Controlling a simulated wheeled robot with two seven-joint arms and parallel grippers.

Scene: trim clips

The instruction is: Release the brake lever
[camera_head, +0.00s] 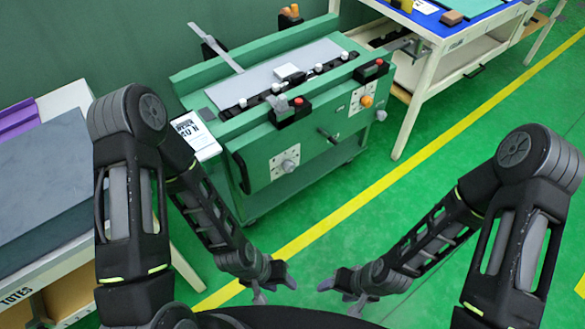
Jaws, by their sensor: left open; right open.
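A green wheeled machine (310,155) stands ahead of me. A short dark lever (327,136) sticks out of its front face between two white dial plates. I cannot tell for certain which part is the brake lever. A long grey bar (215,46) slants up from a black block at the machine's back left. Two black blocks with red knobs, the left one (291,113) and the right one (371,71), sit on the front top edge. My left gripper (280,284) and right gripper (337,295) are open and empty, low in front of me, apart from the machine.
A white-framed workbench (430,75) stands beyond the machine at the right. A table with a grey slab (45,190) and purple items (18,118) is at the left. Green floor with a yellow line (390,178) lies clear between my grippers and the machine.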

